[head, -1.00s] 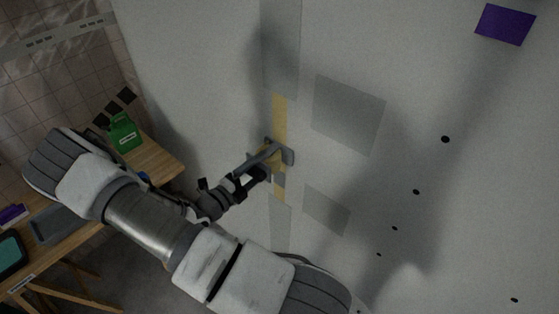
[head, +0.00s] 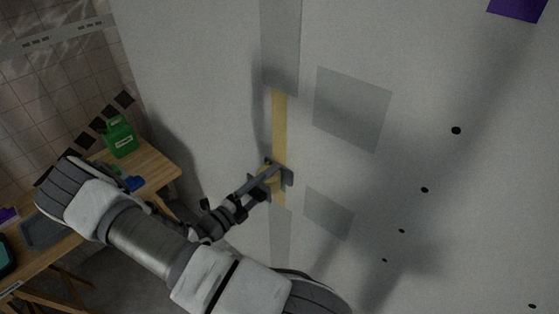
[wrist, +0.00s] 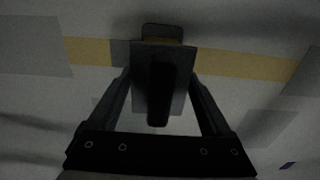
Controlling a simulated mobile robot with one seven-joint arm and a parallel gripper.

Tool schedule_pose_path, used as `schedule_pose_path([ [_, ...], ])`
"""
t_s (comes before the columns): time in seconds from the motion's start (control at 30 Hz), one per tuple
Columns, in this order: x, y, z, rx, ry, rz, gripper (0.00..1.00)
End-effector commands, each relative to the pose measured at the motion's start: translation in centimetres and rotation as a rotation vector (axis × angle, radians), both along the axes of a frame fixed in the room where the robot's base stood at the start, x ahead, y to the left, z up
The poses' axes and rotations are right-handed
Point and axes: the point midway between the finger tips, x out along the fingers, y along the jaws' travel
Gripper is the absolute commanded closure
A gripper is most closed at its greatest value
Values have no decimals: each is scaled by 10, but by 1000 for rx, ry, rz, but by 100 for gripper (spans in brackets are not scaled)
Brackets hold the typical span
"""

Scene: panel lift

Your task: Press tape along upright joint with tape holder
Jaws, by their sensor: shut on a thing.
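A strip of yellow tape (head: 279,125) runs down the upright joint of the pale wall panel, between a grey patch above and one below. My gripper (head: 245,190) is shut on the dark grey tape holder (head: 285,174), whose plate is at the wall over the lower part of the tape. In the wrist view the tape holder (wrist: 160,85) sits between my two fingers, with the yellow tape (wrist: 235,65) showing on both sides. The holder hides the tape behind it, and I cannot tell how firmly it touches.
Grey rectangular patches (head: 351,108) and several black dots mark the panel right of the joint. A wooden table (head: 150,172) with a green container (head: 121,137) and a blue item stands at the left. A purple patch (head: 518,8) is at top right.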

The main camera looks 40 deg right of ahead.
Motion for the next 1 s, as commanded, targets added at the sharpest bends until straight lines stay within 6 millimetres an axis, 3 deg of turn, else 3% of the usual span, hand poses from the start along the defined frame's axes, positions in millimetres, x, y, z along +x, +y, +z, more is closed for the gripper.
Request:
schedule_pose_path([
  [0.4, 0, -2, -51, -2, 2, 1, 84],
  [0.67, 0, -2, -61, -1, 1, 0, 84],
  [1.0, 0, -1, -102, -1, 1, 0, 84],
])
